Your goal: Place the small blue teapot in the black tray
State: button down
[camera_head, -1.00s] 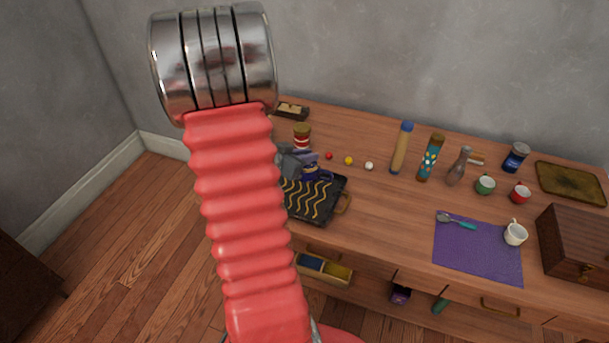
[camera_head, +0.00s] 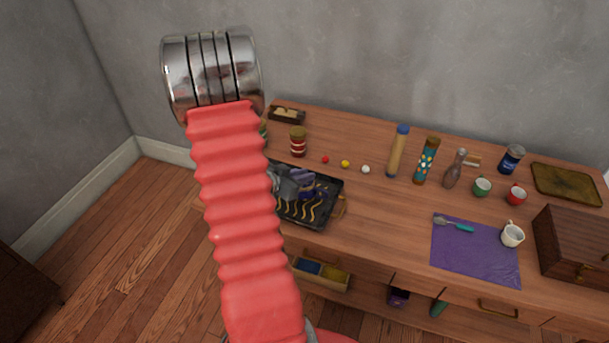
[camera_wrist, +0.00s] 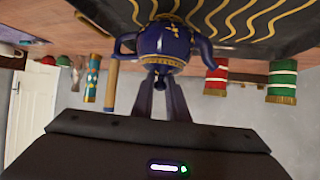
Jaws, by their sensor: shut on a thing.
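The small blue teapot (camera_wrist: 165,42) with gold trim is between the fingers of my gripper (camera_wrist: 162,84), which is shut on it by the lid end. The wrist view is upside down, with the black tray (camera_wrist: 262,18) at its top. The teapot's base is at or very near the tray surface; I cannot tell if it touches. In the head view my gripper (camera_head: 297,184) is over the black tray (camera_head: 292,209), which has wavy yellow lines, and hides most of the teapot.
Behind the tray stand a red-banded jar (camera_head: 298,142) and small red, yellow and white balls (camera_head: 345,164). Bottles (camera_head: 397,151), mugs (camera_head: 482,187), a purple mat (camera_head: 474,252) and a wooden chest (camera_head: 577,245) are to the right. The table between tray and mat is clear.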

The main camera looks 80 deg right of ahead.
jog(key=shift+f, duration=0.45)
jog(key=shift+f, duration=0.1)
jog(key=c, duration=1.7)
grip_release()
jog(key=shift+c, duration=0.2)
jog(key=v, duration=1.2)
